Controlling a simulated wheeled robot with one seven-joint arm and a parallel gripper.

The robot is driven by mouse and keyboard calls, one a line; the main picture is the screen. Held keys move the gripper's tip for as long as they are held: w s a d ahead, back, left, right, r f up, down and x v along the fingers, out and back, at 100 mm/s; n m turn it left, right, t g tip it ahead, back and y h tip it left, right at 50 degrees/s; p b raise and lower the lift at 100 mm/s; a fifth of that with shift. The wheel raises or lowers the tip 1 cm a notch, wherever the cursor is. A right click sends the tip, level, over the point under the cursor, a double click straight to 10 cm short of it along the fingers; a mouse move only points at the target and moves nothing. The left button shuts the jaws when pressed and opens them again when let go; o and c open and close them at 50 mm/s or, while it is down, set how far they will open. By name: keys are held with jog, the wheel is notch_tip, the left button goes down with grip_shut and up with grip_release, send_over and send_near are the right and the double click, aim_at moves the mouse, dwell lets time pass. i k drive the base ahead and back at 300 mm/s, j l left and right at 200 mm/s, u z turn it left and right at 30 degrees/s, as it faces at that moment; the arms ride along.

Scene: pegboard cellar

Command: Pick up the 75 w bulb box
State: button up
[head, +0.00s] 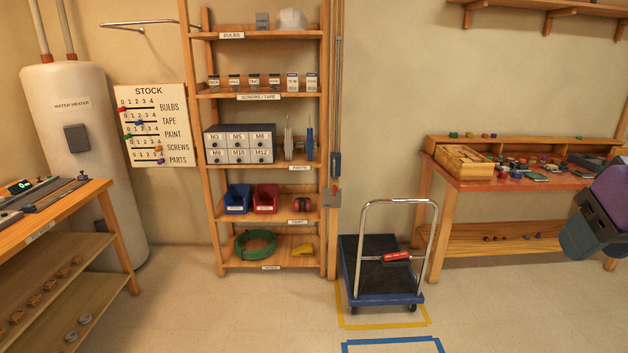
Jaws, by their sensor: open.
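The left one (292,82) and the right one (312,82) both carry small dark print, too small to read surely. I cannot tell which, if either, is the 75 w bulb box. A part of my arm, purple and dark grey, shows at the right edge. My gripper's fingers are not visible.
The wooden shelf rack (260,94) also holds jars, a drawer cabinet (239,143) and bins. A platform cart (382,270) stands on the floor at its right front. A workbench (520,180) is at right, another bench (60,205) at left.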

aim_at(293, 81)
jog(key=i+u, duration=0.1)
jog(key=i, duration=0.5)
jog(key=i+l+u, duration=0.15)
jog(key=i, duration=0.4)
jog(key=i+l+u, duration=0.1)
jog(key=i, duration=0.5)
